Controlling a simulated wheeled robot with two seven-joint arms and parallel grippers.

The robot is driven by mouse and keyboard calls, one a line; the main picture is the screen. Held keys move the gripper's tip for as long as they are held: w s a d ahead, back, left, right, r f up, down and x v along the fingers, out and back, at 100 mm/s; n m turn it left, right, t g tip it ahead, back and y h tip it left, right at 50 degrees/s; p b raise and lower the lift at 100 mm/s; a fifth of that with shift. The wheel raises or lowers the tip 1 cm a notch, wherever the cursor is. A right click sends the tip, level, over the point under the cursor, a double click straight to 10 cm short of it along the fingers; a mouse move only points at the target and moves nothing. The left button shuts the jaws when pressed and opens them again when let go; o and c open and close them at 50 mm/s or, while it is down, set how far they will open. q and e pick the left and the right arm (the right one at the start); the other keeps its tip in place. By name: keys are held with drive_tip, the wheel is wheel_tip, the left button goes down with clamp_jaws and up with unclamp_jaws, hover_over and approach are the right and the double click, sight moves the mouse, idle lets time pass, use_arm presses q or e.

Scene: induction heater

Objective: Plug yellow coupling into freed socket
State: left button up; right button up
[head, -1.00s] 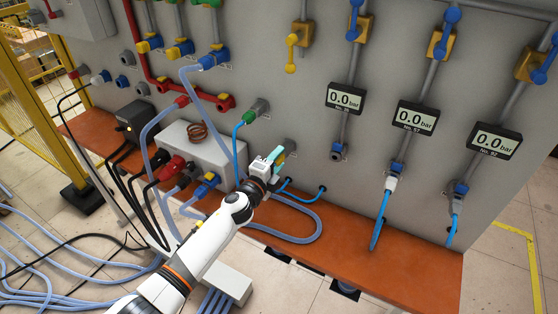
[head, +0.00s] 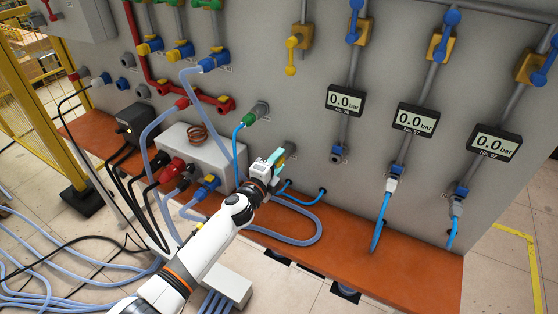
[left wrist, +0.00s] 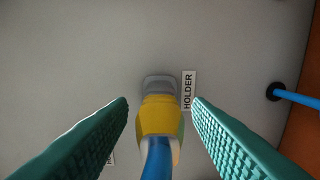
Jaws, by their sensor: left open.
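The yellow coupling (left wrist: 160,116) sits in a grey fitting on the wall beside a "HOLDER" label, with a blue hose (left wrist: 157,160) running from it. My left gripper (head: 276,158) is open, its green finger pads (left wrist: 160,105) on either side of the coupling with gaps showing, not closed on it. In the head view the gripper mostly hides the coupling. The pipe under the leftmost pressure display ends in a blue-rimmed socket (head: 338,152) with no hose in it; whether this is the freed one I cannot tell. My right gripper is out of view.
Two other pipes carry plugged blue hoses (head: 380,222). A green coupling (head: 250,117) with a blue hose is plugged just above left of my gripper. A grey box (head: 194,150) with thick hoses stands on the orange ledge (head: 405,265).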

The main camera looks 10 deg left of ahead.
use_arm(q)
drive_tip(key=shift+c, duration=0.4)
clamp_jaws()
drive_tip(key=p+v, duration=0.2)
drive_tip(key=v, duration=0.4)
idle(0.9)
